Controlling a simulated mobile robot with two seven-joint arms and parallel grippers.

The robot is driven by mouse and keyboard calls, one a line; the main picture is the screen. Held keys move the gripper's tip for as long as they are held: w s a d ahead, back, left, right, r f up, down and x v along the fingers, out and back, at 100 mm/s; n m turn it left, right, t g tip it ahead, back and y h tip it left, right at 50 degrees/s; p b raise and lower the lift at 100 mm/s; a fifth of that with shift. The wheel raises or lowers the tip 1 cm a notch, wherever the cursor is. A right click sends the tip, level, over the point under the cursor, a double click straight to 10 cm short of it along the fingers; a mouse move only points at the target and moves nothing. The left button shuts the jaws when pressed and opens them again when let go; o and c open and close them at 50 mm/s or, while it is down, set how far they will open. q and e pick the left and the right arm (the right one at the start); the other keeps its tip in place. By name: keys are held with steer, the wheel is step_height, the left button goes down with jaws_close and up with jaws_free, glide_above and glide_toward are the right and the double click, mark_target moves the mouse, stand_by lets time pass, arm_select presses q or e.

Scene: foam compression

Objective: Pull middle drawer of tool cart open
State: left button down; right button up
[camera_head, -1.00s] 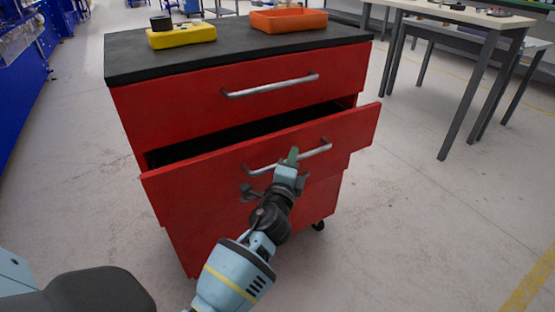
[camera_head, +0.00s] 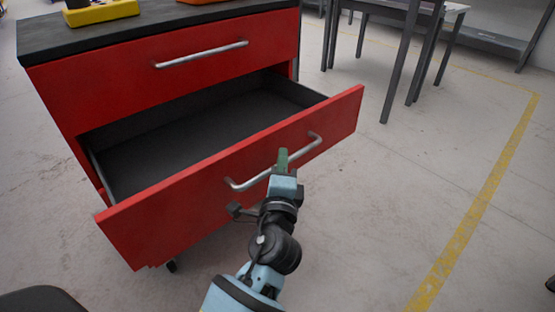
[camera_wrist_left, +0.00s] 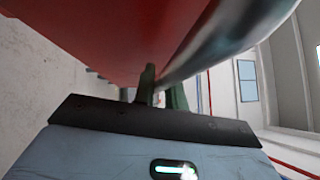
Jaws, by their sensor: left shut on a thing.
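The red tool cart (camera_head: 120,90) stands at the left of the head view. Its middle drawer (camera_head: 180,215) is pulled well out, and its dark interior looks empty. The drawer's silver bar handle (camera_head: 310,142) runs along its front. My left gripper (camera_head: 282,160) is at the middle of this handle, shut on it, with the green fingertips at the bar. In the left wrist view the fingers (camera_wrist_left: 160,88) meet the blurred handle (camera_wrist_left: 225,40) under the red drawer front. My right gripper is not in view.
The top drawer (camera_head: 170,75) is closed. A yellow object (camera_head: 105,12) lies on the cart's black top. Dark table legs (camera_head: 400,60) stand at the back right. The floor right of the cart is clear, with a yellow line (camera_head: 480,200).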

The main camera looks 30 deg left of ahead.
arm_select(q)
steer(key=c, duration=1.5)
jaws_free()
steer(key=shift+o, duration=0.2)
steer(key=shift+s, duration=0.1)
